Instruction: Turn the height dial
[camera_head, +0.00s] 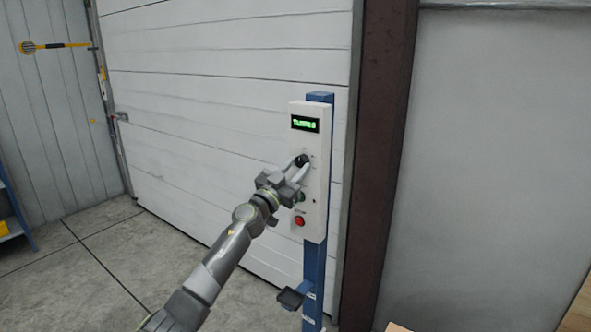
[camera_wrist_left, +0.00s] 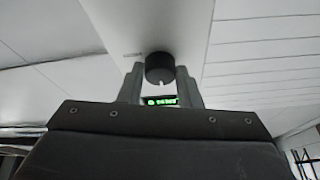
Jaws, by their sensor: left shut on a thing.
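The height dial (camera_head: 302,160) is a black round knob on the white control box (camera_head: 316,190), below a green lit display (camera_head: 305,123). My left gripper (camera_head: 301,165) is at the front of the box, with its fingers shut on the dial. In the left wrist view the dial (camera_wrist_left: 160,68) shows between the two fingertips (camera_wrist_left: 160,75), with a small pale mark on its lower edge. The display (camera_wrist_left: 160,101) shows below it there; its text is too small to read surely. My right gripper is not in view.
A red button (camera_head: 299,221) and a green button (camera_head: 299,197) sit lower on the box, the green one close to my gripper. The box is on a blue post (camera_head: 314,265) with a dark pedal-like part (camera_head: 290,299). A white panelled door (camera_head: 200,95) stands behind.

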